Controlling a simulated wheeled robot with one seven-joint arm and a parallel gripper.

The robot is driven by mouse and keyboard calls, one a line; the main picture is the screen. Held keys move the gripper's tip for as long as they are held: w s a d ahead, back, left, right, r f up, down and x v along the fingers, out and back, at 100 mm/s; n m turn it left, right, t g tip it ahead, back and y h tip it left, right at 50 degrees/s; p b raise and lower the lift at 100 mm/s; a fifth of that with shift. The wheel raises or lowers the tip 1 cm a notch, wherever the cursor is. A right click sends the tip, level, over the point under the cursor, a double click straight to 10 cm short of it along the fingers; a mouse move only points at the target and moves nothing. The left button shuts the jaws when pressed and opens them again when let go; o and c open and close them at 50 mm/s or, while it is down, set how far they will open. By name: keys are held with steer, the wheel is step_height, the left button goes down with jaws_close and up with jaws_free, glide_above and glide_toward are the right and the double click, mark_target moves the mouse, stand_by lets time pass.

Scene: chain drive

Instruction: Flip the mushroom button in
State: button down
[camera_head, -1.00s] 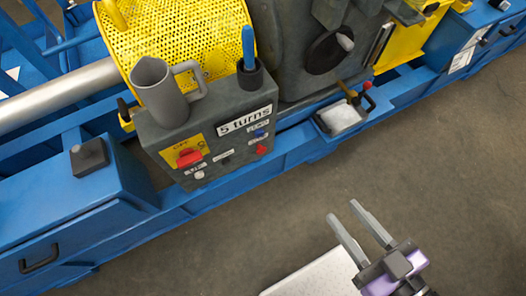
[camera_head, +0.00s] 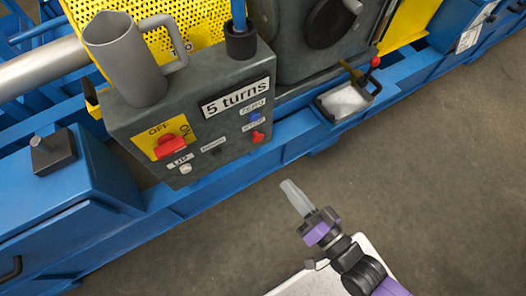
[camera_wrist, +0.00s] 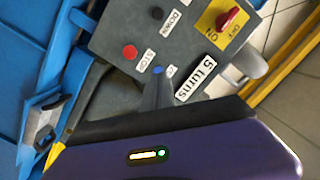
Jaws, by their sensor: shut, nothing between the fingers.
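The red mushroom button (camera_head: 257,137) sits at the lower right of the grey control box's front panel (camera_head: 215,135), by a small white label. In the wrist view the red button (camera_wrist: 130,52) is beside a label reading STOP, left of the blue button (camera_wrist: 158,70). I cannot tell whether it is pressed in. My gripper (camera_head: 288,187) is shut and empty, in front of and below the panel, apart from it. In the wrist view my gripper's fingers (camera_wrist: 158,90) point at the panel near the blue button.
The panel also bears a red rotary switch (camera_head: 171,147) on a yellow OFF/ON plate and a "5 turns" label (camera_head: 236,97). A grey jug (camera_head: 130,60) stands on the box. The floor in front is clear.

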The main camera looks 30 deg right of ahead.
mark_target(259, 140)
step_height(259, 140, down, 8)
steer(key=w+d+m+h, duration=0.1)
steer(key=w+d+m, duration=0.1)
steer(key=m, duration=0.8)
steer(key=shift+w+d+f+m+t+h+b, duration=0.15)
steer(key=shift+w+f+m+t+h+b, duration=0.1)
steer(key=shift+w+m+t+h+b, duration=0.15)
steer(key=shift+w, duration=0.1)
steer(key=w, duration=1.3)
steer(key=shift+w+b, duration=0.2)
steer(key=shift+b, duration=0.2)
steer(key=shift+w, duration=0.15)
